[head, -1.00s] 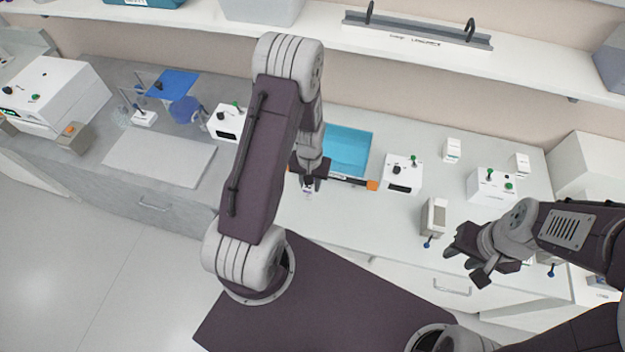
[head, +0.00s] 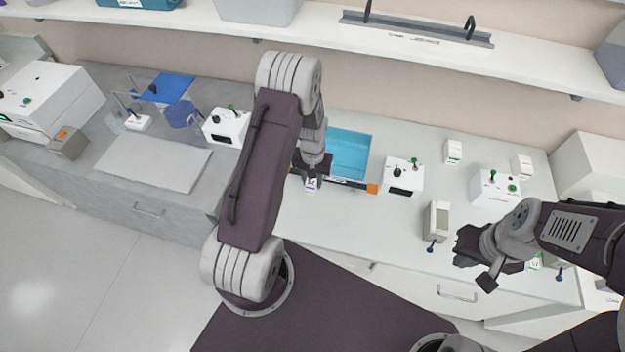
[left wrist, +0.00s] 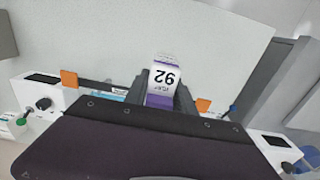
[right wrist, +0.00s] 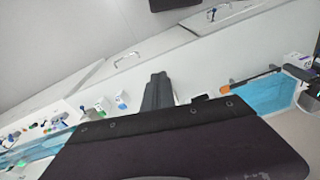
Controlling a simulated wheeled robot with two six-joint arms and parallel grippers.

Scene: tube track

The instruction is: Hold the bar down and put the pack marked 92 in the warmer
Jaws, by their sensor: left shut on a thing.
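My left gripper (head: 312,176) is shut on a white and purple pack (head: 311,185); the left wrist view shows 92 on the pack (left wrist: 164,78) between the fingers. The pack is in front of the blue open basin (head: 348,158), which looks like the warmer. A dark bar with an orange end (head: 372,188) runs along the basin's front edge; the pack and gripper hide part of it. The bar (right wrist: 250,80) also shows in the right wrist view. My right gripper (head: 476,266) is empty, well right of the bar; its fingers (right wrist: 158,90) look shut in the right wrist view.
White control boxes stand left (head: 226,127) and right (head: 403,176) of the basin, another (head: 494,187) further right. A beige block (head: 437,220) stands near my right gripper. A shelf (head: 540,72) runs above. The counter in front of the basin is mostly clear.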

